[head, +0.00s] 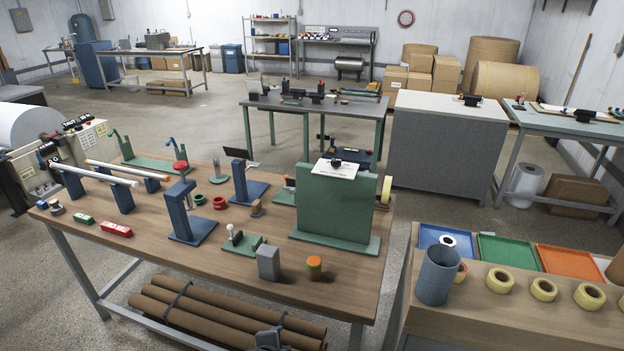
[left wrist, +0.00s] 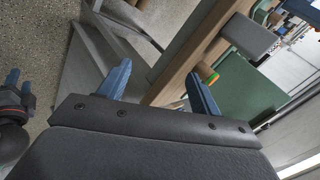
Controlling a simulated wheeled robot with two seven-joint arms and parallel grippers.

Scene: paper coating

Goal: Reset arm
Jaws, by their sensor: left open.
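My left gripper (left wrist: 157,75) shows in the left wrist view with its two blue fingers wide apart and nothing between them. It is near the edge of the wooden workbench (head: 190,262), with floor and a grey metal leg beyond its fingers. At the left edge of the wrist view is a dark rounded part with blue prongs (left wrist: 12,85), possibly my right gripper; its jaw opening is unclear. In the head view a small dark shape (head: 268,338) sits at the bottom edge; I cannot tell whether it is my gripper.
On the bench near its front edge stand a grey block (head: 268,263), an orange-topped green cylinder (head: 314,267) and a green upright plate (head: 335,208). Brown tubes (head: 215,318) lie below. A side table at right holds tape rolls (head: 499,281), a grey cup (head: 437,275) and trays.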

